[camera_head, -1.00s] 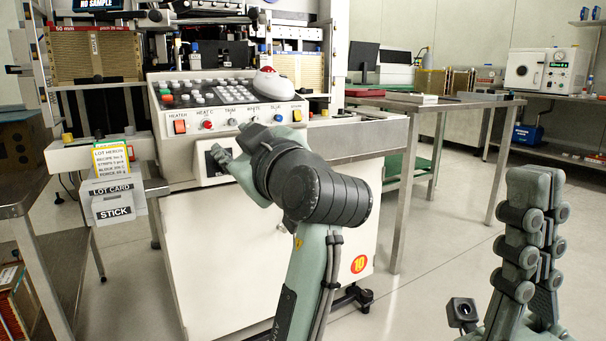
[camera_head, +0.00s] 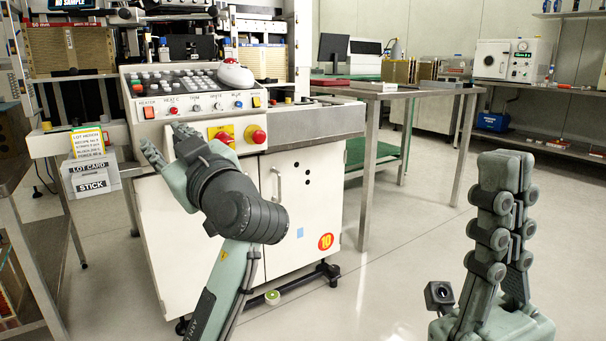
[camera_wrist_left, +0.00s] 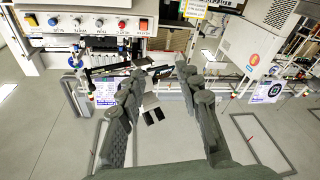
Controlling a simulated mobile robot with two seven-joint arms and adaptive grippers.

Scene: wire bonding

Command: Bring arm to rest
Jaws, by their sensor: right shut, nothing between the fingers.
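My left gripper (camera_head: 166,142) is in front of the white machine (camera_head: 290,185), below its control panel. Its fingers point up and to the left, with a gap between them. In the left wrist view, the two fingers of the left gripper (camera_wrist_left: 161,78) stand apart with nothing held between them. My left forearm slants up from the bottom of the head view. My right gripper (camera_head: 506,165) is upright at the lower right, its fingers together and empty, over open floor in the picture.
The machine's control panel (camera_head: 196,104) has buttons and a yellow switch plate (camera_head: 221,134). A lot card holder (camera_head: 90,172) hangs at the left beside a steel table. A steel bench (camera_head: 400,88) stands behind.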

